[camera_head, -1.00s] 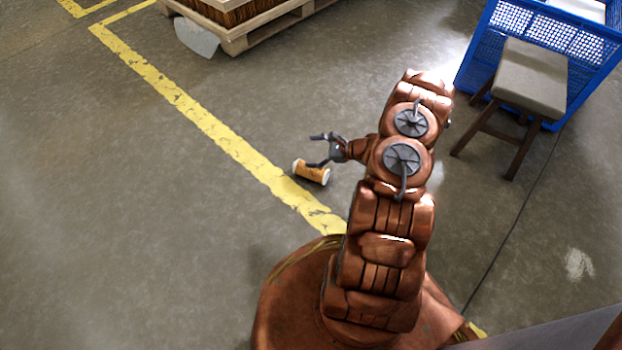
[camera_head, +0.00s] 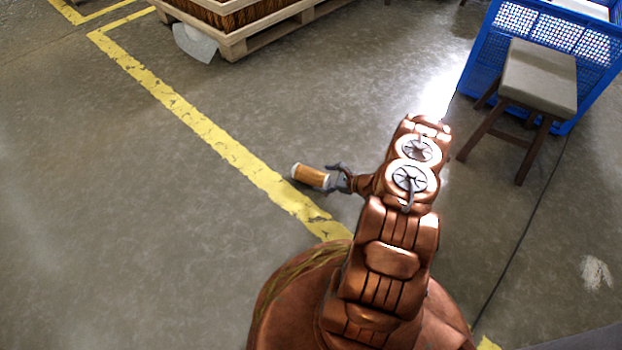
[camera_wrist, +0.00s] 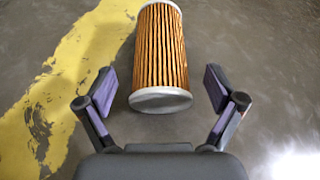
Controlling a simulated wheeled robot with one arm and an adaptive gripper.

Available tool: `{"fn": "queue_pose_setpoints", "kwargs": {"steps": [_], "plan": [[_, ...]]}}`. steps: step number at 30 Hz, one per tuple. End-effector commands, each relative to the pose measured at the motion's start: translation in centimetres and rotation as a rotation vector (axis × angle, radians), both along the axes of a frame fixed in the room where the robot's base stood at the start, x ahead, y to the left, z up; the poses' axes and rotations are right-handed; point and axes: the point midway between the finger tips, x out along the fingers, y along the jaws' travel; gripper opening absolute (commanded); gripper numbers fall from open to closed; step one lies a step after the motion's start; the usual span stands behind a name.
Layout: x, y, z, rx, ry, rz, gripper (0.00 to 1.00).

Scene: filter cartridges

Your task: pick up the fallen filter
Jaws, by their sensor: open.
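The fallen filter (camera_head: 310,177) lies on its side on the concrete floor, just right of the yellow line. It is an orange pleated cylinder with pale end caps. In the wrist view the filter (camera_wrist: 160,55) points away from me, its near end cap facing my gripper. My gripper (camera_wrist: 161,92) is open, with one finger on each side of the filter's near end and a gap on both sides. In the head view my gripper (camera_head: 338,179) is low, at the filter's right end, and one finger is partly hidden.
A yellow floor line (camera_head: 225,145) runs diagonally beside the filter. A wooden pallet (camera_head: 265,30) with a crate stands at the top. A stool (camera_head: 535,85) and a blue mesh crate (camera_head: 590,60) stand at the upper right. The floor on the left is clear.

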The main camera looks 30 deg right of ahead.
Motion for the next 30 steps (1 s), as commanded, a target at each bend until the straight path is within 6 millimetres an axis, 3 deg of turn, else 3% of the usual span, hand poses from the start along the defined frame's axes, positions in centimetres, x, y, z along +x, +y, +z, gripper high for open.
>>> {"fn": "queue_pose_setpoints", "kwargs": {"steps": [9, 20, 30], "plan": [[2.7, 1.4, -1.4, 0.002, 0.0, 0.001, 0.93], [3.1, 1.6, -1.3, 0.001, 0.0, 0.0, 0.92], [3.1, 1.6, -1.3, 0.001, 0.0, 0.0, 0.56]]}}
